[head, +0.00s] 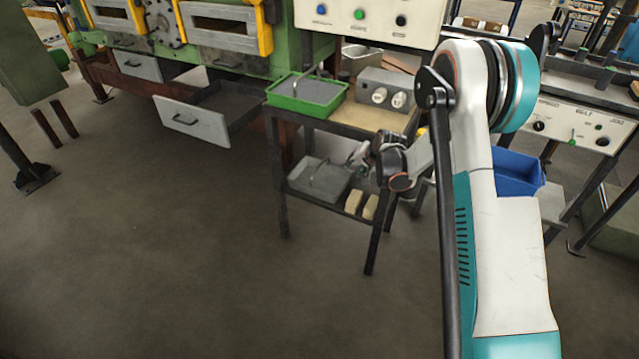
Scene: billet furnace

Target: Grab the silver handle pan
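A grey metal pan (312,186) with a thin upright handle sits on the lower shelf of a small dark table in the head view. It looks like the silver handle pan. My gripper (357,156) is at the pan's right far side, just under the table top, with its fingers pointing left toward the pan. The fingers are small and partly merged with the background, so I cannot tell whether they are open or touch the pan. A green tray (285,102) with grey contents and a similar upright handle stands on the table top above.
The table top (345,123) also holds a grey box (384,92) with two round sockets. Two pale blocks (361,204) lie on the lower shelf near a dark front leg (375,240). An open drawer (192,122) juts out at left. The floor in front is clear.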

